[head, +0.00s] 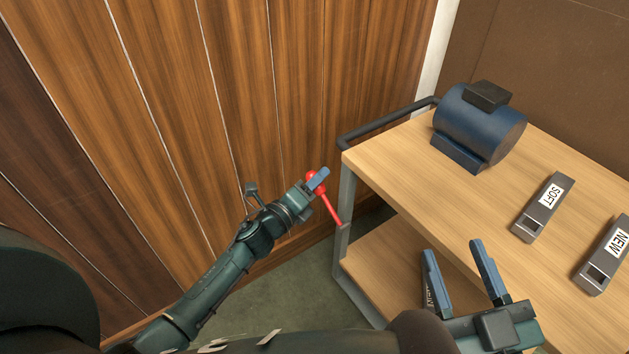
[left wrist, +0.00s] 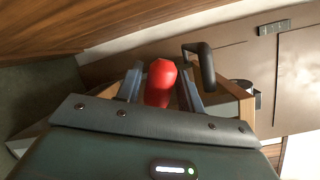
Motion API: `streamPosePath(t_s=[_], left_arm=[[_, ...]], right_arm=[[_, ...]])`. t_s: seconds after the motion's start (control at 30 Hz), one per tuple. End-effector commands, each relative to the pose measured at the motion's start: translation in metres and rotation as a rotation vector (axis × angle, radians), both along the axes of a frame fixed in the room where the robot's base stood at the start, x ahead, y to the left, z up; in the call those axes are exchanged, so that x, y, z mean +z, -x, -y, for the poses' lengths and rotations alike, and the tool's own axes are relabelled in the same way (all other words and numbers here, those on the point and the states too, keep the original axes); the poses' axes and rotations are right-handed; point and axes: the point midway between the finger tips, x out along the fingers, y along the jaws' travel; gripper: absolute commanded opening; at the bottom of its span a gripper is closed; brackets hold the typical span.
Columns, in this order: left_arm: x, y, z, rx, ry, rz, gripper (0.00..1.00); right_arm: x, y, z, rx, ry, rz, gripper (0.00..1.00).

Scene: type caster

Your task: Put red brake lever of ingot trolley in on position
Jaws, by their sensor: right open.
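The red brake lever (head: 332,208) rises at a slant from the near left leg of the trolley (head: 346,195) in the head view. My left gripper (head: 317,181) is at the lever's upper end, with a finger across its red knob. In the left wrist view the red knob (left wrist: 160,82) lies between the two fingers of my left gripper (left wrist: 160,85). I cannot tell whether they press on it. My right gripper (head: 460,262) is open and empty, above the near side of the trolley top.
A blue motor (head: 478,125) stands on the trolley top. Grey ingots marked SOFT (head: 543,208) and NEW (head: 606,258) lie to its right. A dark handle bar (head: 388,124) runs along the trolley's left end. A wooden panel wall (head: 240,90) stands behind my left arm.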

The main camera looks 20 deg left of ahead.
Motion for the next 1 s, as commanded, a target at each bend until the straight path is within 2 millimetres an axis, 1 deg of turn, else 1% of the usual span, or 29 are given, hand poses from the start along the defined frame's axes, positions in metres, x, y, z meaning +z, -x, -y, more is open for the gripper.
streamPosePath(t_s=[0.03, 0.07, 0.43, 0.77, 1.0], left_arm=[[0.0, 0.0001, 0.0001, 0.0, 0.0, 0.0, 0.33], [0.0, 0.0001, 0.0001, 0.0, 0.0, 0.0, 0.31], [0.0, 0.0002, 0.0001, 0.0, 0.0, 0.0, 0.01], [-0.0004, 0.0002, -0.0002, 0.0, 0.004, -0.003, 0.0], [-0.0065, -0.0023, -0.003, -0.001, 0.058, -0.045, 0.0]], right_arm=[[0.0003, 0.0001, 0.0, 0.0, 0.0, 0.001, 0.49], [0.0003, 0.0001, 0.0, 0.001, 0.001, 0.001, 0.49], [0.0008, 0.0003, 0.0, 0.001, 0.002, 0.004, 0.49], [0.0014, 0.0002, 0.0002, 0.001, 0.002, 0.004, 0.49], [0.006, 0.0002, 0.0005, -0.002, 0.012, 0.012, 0.49]])
